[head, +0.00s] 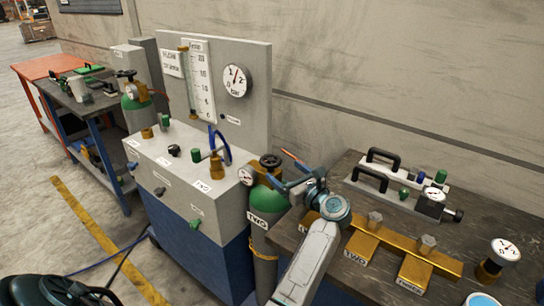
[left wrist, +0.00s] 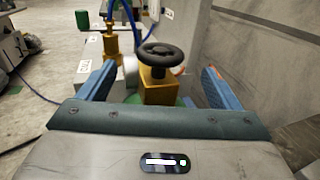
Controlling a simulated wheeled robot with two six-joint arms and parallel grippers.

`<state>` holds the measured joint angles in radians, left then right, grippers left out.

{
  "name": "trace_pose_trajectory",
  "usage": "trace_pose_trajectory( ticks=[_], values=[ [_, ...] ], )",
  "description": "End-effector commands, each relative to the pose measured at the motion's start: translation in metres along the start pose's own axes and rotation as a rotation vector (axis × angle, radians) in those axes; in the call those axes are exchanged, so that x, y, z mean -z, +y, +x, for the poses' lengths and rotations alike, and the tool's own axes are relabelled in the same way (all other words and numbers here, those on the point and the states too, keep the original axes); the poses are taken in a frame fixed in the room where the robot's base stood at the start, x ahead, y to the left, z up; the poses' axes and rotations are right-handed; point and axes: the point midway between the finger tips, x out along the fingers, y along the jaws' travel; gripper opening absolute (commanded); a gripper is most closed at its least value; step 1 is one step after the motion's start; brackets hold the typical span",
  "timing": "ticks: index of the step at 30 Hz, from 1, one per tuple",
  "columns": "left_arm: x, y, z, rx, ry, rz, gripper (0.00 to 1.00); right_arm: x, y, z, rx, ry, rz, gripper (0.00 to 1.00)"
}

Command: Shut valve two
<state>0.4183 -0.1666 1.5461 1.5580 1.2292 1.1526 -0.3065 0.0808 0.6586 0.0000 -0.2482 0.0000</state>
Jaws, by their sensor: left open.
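A green cylinder (head: 265,200) labelled TWO stands beside the grey console. Its brass valve has a black handwheel on top (head: 270,161), which shows larger in the left wrist view (left wrist: 165,53). My left gripper (head: 282,168) is open, its blue fingers pointing toward this valve from the right. In the left wrist view the handwheel and brass block (left wrist: 158,88) appear between the two fingers, with no visible contact. My right gripper is not in view.
A pressure gauge (head: 247,176) sits left of the cylinder valve. A blue hose (head: 221,142) arches over the console (head: 165,165). Right of my arm, a dark bench (head: 450,285) carries a brass manifold (head: 395,248) with labels TWO and THREE. A wall runs behind.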

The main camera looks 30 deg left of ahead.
Motion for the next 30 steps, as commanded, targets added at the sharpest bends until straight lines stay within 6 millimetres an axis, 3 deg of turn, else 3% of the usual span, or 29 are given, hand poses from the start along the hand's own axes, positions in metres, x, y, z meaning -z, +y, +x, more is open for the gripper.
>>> trace_pose_trajectory(
  ticks=[6,12,18,26,30],
  values=[
    [-0.005,0.001,0.044,-0.001,-0.005,0.005,0.86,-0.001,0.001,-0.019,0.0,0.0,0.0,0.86],
    [-0.004,0.0,0.075,0.0,-0.004,0.004,0.86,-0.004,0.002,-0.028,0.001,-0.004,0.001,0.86],
    [-0.002,0.0,0.088,0.0,-0.003,0.003,0.86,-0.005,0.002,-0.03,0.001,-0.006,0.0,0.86],
    [-0.001,0.0,0.089,0.001,-0.003,0.002,0.86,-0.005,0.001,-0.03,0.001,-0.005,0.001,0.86],
    [-0.001,0.0,0.089,0.001,-0.003,0.002,0.6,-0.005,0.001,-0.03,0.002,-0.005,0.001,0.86]
  ],
)
